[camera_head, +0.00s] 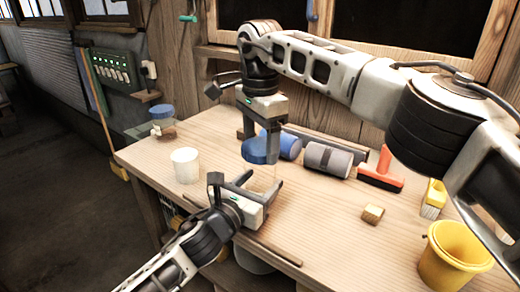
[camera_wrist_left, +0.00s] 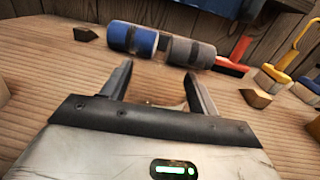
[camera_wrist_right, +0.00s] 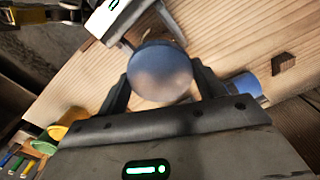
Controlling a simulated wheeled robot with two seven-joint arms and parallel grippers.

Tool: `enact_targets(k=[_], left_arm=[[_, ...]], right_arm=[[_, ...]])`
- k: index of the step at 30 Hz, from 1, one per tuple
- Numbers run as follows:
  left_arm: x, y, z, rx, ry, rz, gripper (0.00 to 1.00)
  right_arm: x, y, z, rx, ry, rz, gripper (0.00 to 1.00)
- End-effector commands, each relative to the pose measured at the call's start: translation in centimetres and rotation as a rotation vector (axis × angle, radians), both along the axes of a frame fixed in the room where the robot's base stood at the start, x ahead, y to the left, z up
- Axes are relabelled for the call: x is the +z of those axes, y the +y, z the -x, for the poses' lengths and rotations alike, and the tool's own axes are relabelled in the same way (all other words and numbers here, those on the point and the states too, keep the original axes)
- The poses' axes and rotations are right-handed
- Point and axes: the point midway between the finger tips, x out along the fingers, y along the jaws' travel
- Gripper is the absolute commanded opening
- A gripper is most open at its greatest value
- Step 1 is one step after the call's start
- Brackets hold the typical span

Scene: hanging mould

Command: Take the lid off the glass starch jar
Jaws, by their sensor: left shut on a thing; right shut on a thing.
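The blue round lid (camera_head: 256,152) is between the fingers of my right gripper (camera_head: 261,138), which is shut on it from above. In the right wrist view the lid (camera_wrist_right: 160,75) faces the camera as a blue disc between the fingertips. Under it in the head view, the clear glass jar (camera_head: 262,180) stands between the fingers of my left gripper (camera_head: 262,186), which is shut on it from the front. The glass is very faint, and it barely shows in the left wrist view. I cannot tell whether the lid touches the jar's rim.
A blue roll (camera_head: 288,145), grey roll (camera_head: 327,160), red-handled tool (camera_head: 381,172), small block (camera_head: 373,214), brush (camera_head: 433,200) and yellow bucket (camera_head: 455,258) are behind and right.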

Motion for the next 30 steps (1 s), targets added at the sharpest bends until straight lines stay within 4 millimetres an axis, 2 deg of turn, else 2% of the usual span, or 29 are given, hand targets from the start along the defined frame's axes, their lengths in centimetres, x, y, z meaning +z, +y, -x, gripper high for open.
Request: enact_targets(k=[3, 10, 11, 13, 23, 26, 30], left_arm=[[-0.1, 0.0, 0.0, 0.0, 0.002, -0.001, 0.0], [-0.1, 0.0, 0.0, 0.0, 0.002, -0.001, 0.0], [-0.1, 0.0, 0.0, 0.0, 0.002, -0.001, 0.66], [-0.1, 0.0, 0.0, 0.0, 0.002, -0.001, 0.85], [-0.1, 0.1, 0.2, 0.0, 0.001, -0.001, 0.85], [-0.1, 0.7, 1.0, 0.0, 0.0, -0.001, 0.85], [-0.2, 2.1, 3.3, 0.0, 0.001, -0.004, 0.85]], right_arm=[[1.4, 0.1, 0.0, 0.0, -0.002, -0.001, 0.41], [1.7, 0.1, 0.0, 0.001, 0.001, -0.001, 0.41], [1.7, 0.1, 0.0, 0.001, 0.001, -0.001, 0.41], [1.7, 0.1, 0.0, 0.001, 0.001, -0.001, 0.41], [1.6, 0.0, 0.0, 0.0, 0.001, -0.001, 0.41], [1.6, 0.0, 0.0, 0.0, 0.001, -0.001, 0.41], [1.4, 0.0, 0.0, 0.0, 0.001, -0.001, 0.41]])
